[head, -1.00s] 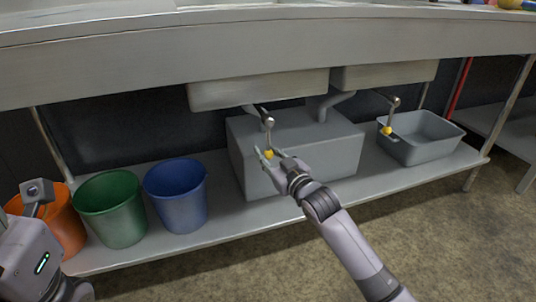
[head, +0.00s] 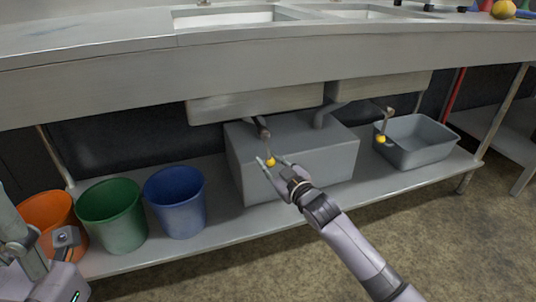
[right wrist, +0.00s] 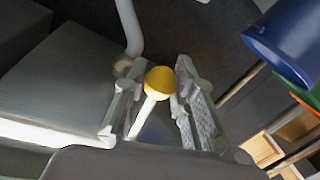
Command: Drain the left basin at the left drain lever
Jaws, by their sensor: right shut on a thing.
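The left drain lever (head: 266,147) hangs under the left basin (head: 255,102). It has a thin metal rod and a yellow ball knob. My right gripper (head: 272,164) is at the knob, which also shows between its two fingers in the right wrist view (right wrist: 160,79). The gripper is shut on the lever at the knob. The rod tilts slightly down to the right in the head view. My left gripper (head: 30,250) is partly in view at the lower left, away from the lever; its fingertips are not clear.
A grey box (head: 290,160) stands behind the lever on the lower shelf. Orange (head: 50,215), green (head: 112,215) and blue (head: 176,203) buckets stand to the left. A second yellow-knobbed lever (head: 381,138) hangs by a grey tub (head: 418,145) at right.

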